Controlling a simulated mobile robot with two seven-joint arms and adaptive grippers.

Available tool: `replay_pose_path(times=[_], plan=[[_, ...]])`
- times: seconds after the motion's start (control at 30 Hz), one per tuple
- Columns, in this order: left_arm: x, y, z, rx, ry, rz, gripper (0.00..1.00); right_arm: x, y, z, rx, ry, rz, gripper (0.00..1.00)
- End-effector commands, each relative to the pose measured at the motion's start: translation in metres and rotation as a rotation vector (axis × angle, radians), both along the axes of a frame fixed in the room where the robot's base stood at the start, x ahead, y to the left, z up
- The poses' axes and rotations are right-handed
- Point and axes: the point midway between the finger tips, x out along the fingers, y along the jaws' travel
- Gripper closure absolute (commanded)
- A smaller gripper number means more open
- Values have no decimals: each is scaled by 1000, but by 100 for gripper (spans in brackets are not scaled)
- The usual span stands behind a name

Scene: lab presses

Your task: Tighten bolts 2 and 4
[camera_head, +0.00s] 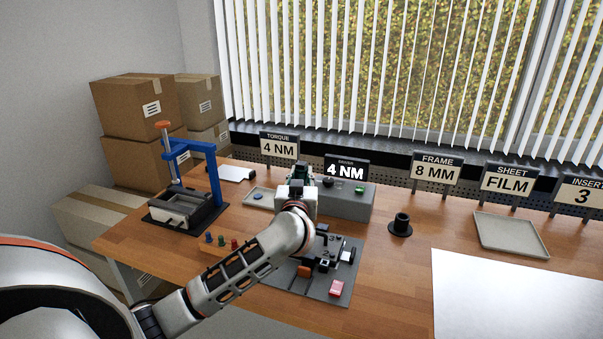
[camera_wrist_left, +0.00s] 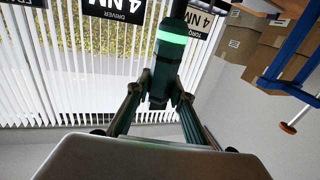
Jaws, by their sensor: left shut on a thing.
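My left gripper (camera_wrist_left: 158,98) is shut on a dark green driver (camera_wrist_left: 170,55) with a glowing green ring, seen in the left wrist view. In the head view my left gripper (camera_head: 301,172) is above the bench, in front of the grey driver station (camera_head: 348,203). Its display (camera_head: 346,172) reads 4 NM. A dark fixture (camera_head: 323,250) stands on a grey base plate (camera_head: 318,287), partly hidden behind my left arm. Bolts 2 and 4 cannot be made out. My right gripper is not in view.
A blue press (camera_head: 214,175) stands at the left, near stacked cardboard boxes (camera_head: 136,105). Signs stand along the back, including torque 4 NM (camera_head: 279,147). A black round holder (camera_head: 400,225), a shallow tray (camera_head: 511,234) and a white sheet (camera_head: 510,295) lie to the right.

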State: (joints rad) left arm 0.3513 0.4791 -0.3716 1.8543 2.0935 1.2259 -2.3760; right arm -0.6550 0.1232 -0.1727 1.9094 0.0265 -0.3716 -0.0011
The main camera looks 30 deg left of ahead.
Motion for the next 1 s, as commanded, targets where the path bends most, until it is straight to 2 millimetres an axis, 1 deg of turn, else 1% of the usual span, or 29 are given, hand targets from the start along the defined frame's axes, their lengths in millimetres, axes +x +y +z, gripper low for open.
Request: replay_pose_path(times=[0.1,0.23,0.37,0.7,1.0], plan=[[0,0,2,2,-4,0,100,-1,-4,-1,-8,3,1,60],[0,0,2,1,-3,1,100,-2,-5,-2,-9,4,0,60],[0,0,-5,2,-1,1,100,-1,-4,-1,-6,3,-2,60],[0,0,-32,3,-1,1,100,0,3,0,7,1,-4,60],[0,0,-43,1,-3,0,100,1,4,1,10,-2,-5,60]])
